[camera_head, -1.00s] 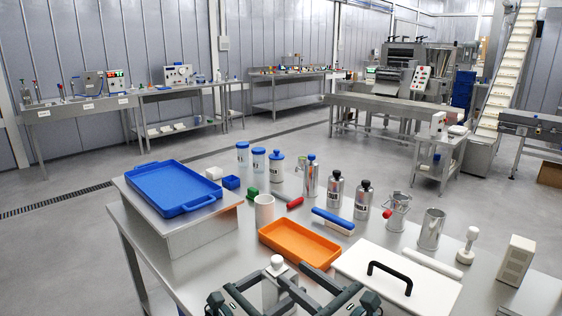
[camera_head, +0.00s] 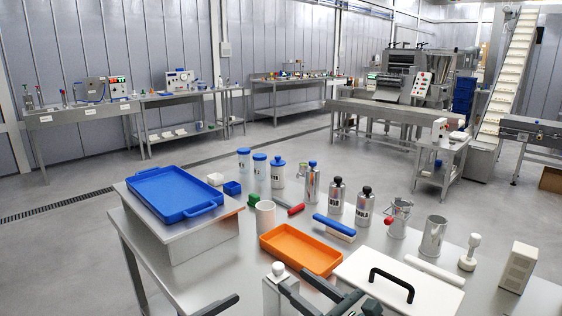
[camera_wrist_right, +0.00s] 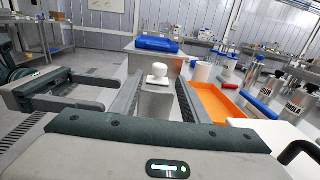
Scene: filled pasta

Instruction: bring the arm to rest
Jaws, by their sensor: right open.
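My right gripper (camera_head: 314,292) is at the bottom edge of the head view, by the near edge of the table. In the right wrist view its two fingers (camera_wrist_right: 158,88) are apart with nothing held between them. A steel block with a white knob (camera_head: 279,270) shows behind the fingers; it also appears between them in the wrist view (camera_wrist_right: 158,72). My left gripper (camera_wrist_right: 62,92) shows at the left of the wrist view with its fingers apart and empty. In the head view only a dark finger of it (camera_head: 218,304) shows; the rest is cut off.
The steel table (camera_head: 205,270) holds an orange tray (camera_head: 300,250), a white board with a black handle (camera_head: 400,283), a blue tray (camera_head: 175,192) on a raised steel stand, and several bottles and cans behind. Bare table lies left of the steel block.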

